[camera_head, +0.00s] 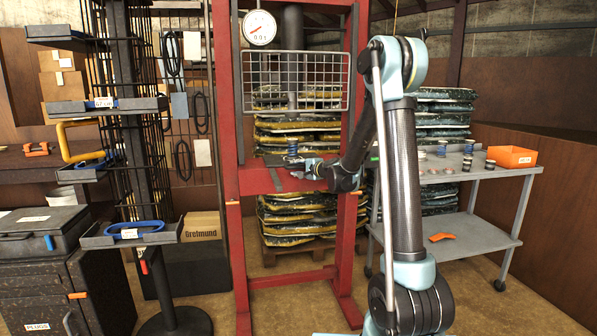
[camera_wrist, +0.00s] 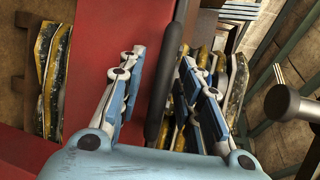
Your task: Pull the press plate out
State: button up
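The red press frame (camera_head: 228,130) stands in the middle of the head view, with a red bed (camera_head: 255,178) across it. A dark, flat piece (camera_head: 274,160), which may be the press plate, lies on the bed beside a small blue-and-dark cylinder (camera_head: 292,147). My gripper (camera_head: 298,169) is at the bed, reaching in from the right. In the wrist view my gripper (camera_wrist: 162,60) has its two fingers well apart. A dark rounded bar (camera_wrist: 167,85) runs between them, with red surface behind it at left. I cannot tell whether the bar belongs to the plate; no finger visibly grips it.
A mesh guard (camera_head: 296,80) and a dial gauge (camera_head: 259,27) sit above the bed. A grey cart (camera_head: 450,190) with an orange bin (camera_head: 512,156) stands at right. Stacked bags are behind the press.

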jog(key=shift+c, duration=0.2)
jog(key=shift+s+r, duration=0.1)
grip_shut()
jog(key=shift+s, duration=0.2)
jog(key=s+d, duration=0.2)
jog(key=s, duration=0.7)
jog(key=s+d, duration=0.3)
jog(key=s, duration=0.6)
jog(key=shift+s+d, duration=0.15)
jog(key=shift+s, duration=0.2)
